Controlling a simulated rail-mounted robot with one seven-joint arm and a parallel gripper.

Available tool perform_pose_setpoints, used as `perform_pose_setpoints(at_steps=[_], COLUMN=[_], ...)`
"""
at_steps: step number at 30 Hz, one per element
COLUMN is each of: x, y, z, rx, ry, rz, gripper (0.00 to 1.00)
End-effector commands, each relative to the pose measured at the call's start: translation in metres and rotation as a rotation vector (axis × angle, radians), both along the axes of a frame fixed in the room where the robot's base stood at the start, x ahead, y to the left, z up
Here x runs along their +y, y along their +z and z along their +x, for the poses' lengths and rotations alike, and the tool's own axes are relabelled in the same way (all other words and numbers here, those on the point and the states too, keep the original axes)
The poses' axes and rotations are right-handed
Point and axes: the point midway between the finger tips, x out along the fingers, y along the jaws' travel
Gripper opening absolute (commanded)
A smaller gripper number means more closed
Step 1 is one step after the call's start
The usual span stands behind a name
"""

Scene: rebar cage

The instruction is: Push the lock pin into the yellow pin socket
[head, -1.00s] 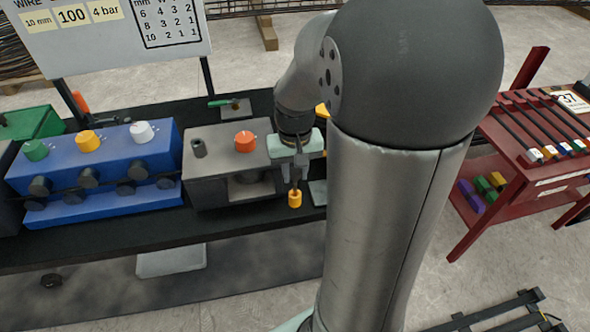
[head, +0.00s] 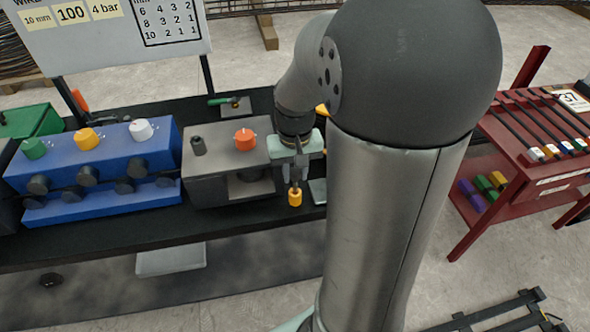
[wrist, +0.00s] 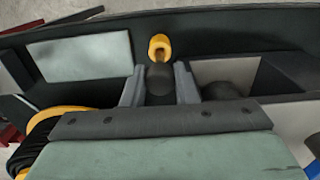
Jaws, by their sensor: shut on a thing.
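My gripper (head: 296,172) points down at the right side of the grey machine block (head: 210,182). It is shut on the lock pin (head: 295,198), whose dark body sits between the fingers and whose yellow end hangs below them. In the wrist view the pin's yellow end (wrist: 160,46) shows beyond the gripper's fingers (wrist: 160,84), clear of other things. A yellow round cap (head: 87,138) stands on top of the blue block, far left of my gripper, between a green and a white one. I cannot tell whether it is the pin socket.
The blue block (head: 110,195) has dark rollers on its front. The grey block carries an orange knob (head: 245,139) and a dark stub (head: 198,146). A red rack (head: 530,170) stands right of my arm. The black bench top (head: 200,228) is clear along its front.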

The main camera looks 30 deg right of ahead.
Motion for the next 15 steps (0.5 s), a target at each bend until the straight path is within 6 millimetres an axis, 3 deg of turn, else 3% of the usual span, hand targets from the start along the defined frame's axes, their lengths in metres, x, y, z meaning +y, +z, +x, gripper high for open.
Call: perform_pose_setpoints(at_steps=[15], x=[0.000], y=[-0.014], z=[0.000], rx=[0.000], ry=[0.000], rz=[0.000], gripper=[0.00])
